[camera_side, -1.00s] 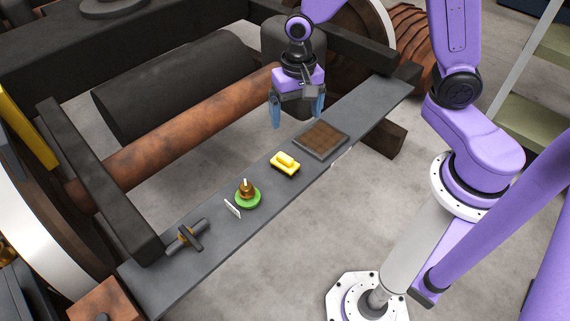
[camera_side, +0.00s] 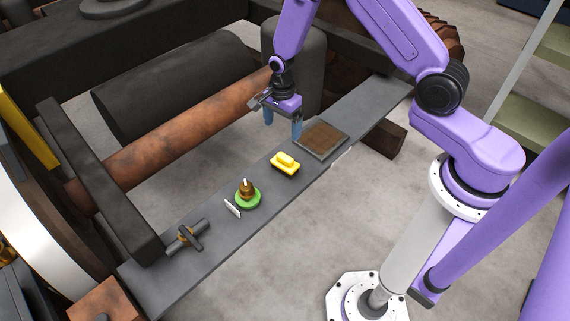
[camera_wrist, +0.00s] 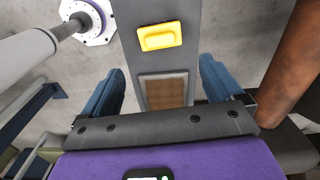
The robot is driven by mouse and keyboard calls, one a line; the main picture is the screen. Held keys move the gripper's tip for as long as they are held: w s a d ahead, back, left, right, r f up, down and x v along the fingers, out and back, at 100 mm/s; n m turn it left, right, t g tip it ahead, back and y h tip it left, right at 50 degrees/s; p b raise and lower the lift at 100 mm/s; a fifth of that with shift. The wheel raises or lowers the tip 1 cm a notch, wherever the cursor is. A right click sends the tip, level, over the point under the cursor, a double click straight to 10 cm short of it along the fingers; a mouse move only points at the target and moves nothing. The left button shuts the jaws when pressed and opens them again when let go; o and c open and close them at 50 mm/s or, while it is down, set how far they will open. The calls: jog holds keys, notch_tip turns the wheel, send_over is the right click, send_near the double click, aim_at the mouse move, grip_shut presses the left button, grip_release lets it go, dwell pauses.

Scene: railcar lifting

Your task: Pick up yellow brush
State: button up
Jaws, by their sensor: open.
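The yellow brush (camera_side: 285,164) lies on the grey plank between the green round piece and the brown square tray. In the wrist view the yellow brush (camera_wrist: 160,36) shows at the top middle, beyond the fingertips and between their lines. My gripper (camera_side: 283,128) is above the plank's far edge, up and slightly left of the brown tray, with its two blue fingers apart and nothing between them. In the wrist view my gripper (camera_wrist: 160,80) has its fingers wide on either side of the plank. The brush is apart from the fingers.
The grey plank (camera_side: 225,232) also bears a brown square tray (camera_side: 322,138), a green round piece with a brass top (camera_side: 247,196), a small white card (camera_side: 232,209) and a dark T-shaped tool (camera_side: 187,237). A rusty axle (camera_side: 190,133) runs behind the plank.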

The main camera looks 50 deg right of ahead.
send_over(285, 156)
jog(key=a, duration=0.1)
notch_tip(285, 156, down, 8)
jog(key=shift+f, duration=0.25)
jog(key=f, duration=0.2)
jog(key=d+f, duration=0.1)
jog(key=f, duration=0.1)
jog(key=shift+f, duration=0.6)
jog(key=c, duration=1.2)
jog(key=shift+r, duration=0.2)
